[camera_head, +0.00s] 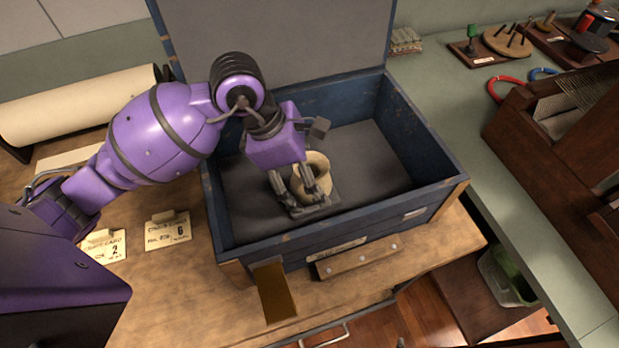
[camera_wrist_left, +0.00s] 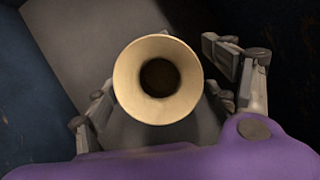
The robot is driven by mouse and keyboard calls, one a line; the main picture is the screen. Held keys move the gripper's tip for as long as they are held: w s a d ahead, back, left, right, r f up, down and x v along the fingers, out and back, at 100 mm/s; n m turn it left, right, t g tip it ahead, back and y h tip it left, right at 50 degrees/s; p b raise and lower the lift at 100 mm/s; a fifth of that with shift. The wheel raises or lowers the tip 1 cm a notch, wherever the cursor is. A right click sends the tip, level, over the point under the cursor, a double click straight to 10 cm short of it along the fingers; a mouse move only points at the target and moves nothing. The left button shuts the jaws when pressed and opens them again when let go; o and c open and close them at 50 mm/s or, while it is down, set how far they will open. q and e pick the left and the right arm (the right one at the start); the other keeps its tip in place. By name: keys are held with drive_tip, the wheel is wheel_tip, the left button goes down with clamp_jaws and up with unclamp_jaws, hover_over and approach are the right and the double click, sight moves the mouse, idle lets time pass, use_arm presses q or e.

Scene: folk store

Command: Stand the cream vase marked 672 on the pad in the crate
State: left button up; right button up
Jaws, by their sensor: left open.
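The cream vase (camera_head: 322,172) stands upright inside the blue crate (camera_head: 433,147), on or just over the grey pad (camera_head: 322,208). My gripper hides part of its base, and its marking does not show. In the left wrist view I look down on the vase's round flared mouth (camera_wrist_left: 137,92). My left gripper (camera_head: 297,192) is open, its fingers down in the crate at the vase. In the left wrist view the left gripper's fingers (camera_wrist_left: 165,98) lie on both sides of the vase. My right gripper is not in view.
The crate's walls stand close around my left gripper, with its raised lid (camera_head: 290,35) behind. Dark floor inside the crate is bare to the right. Two tags (camera_head: 168,232) stand on the wooden bench (camera_head: 180,290) at left. A paper roll (camera_head: 80,106) lies farther back.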

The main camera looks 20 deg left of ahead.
use_arm(q)
drive_tip(key=w+v, duration=0.1)
drive_tip(key=v, duration=0.9)
drive_tip(key=shift+s+r, duration=0.3)
drive_tip(key=shift+s, duration=0.2)
drive_tip(key=shift+a, duration=0.15)
idle(0.4)
